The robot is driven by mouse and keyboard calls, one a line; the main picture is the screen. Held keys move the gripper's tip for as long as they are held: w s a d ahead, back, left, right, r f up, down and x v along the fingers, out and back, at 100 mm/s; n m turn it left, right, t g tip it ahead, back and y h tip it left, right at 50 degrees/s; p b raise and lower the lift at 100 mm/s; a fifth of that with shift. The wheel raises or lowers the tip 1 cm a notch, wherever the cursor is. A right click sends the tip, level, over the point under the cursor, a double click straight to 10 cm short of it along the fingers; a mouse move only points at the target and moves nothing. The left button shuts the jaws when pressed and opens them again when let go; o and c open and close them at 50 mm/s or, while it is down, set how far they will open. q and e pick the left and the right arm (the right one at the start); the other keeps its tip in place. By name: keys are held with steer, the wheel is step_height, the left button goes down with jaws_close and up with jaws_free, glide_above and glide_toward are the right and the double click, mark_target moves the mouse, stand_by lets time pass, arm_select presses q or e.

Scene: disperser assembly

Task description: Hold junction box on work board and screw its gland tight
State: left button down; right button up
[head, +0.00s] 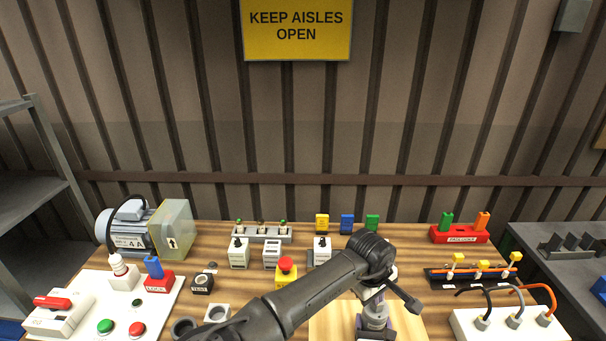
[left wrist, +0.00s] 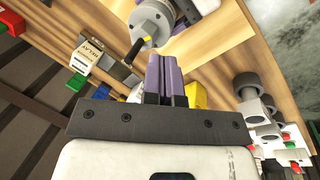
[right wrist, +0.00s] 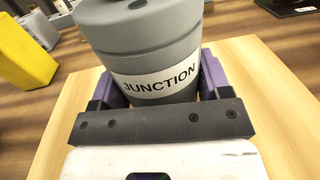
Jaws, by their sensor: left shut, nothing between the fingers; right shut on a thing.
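The grey round junction box (head: 376,312), labelled JUNCTION in the right wrist view (right wrist: 160,78), stands on the pale work board (head: 325,322). My right gripper (right wrist: 158,72) is shut on the box, its purple fingers on either side. My left gripper (left wrist: 166,60) is shut and empty, with its purple fingers together close to the box. In the left wrist view a dark piece with a yellow band (left wrist: 141,48), apparently the gland, sticks out from the box just left of my left fingertips. Whether the fingertips touch it I cannot tell. My left arm hides part of the head view.
A red-topped yellow emergency stop (head: 287,270) stands left of the board. A white panel with cables (head: 512,322) stands to the right. A motor (head: 130,230) and a red-blue lock block (head: 157,272) are farther left.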

arm_select(q)
steer(key=shift+a+x, duration=0.2)
steer(key=shift+x, duration=1.3)
steer(key=shift+a+x, duration=0.15)
steer(key=shift+x, duration=1.35)
steer(key=shift+f, duration=0.15)
steer(key=shift+s+a, duration=0.1)
steer(key=shift+s, duration=0.1)
steer(key=shift+s+a, duration=0.15)
steer(key=shift+s, duration=0.05)
steer(key=d+v, duration=0.1)
steer(key=v, duration=0.5)
steer(key=shift+w, duration=0.4)
steer(key=shift+d, duration=0.1)
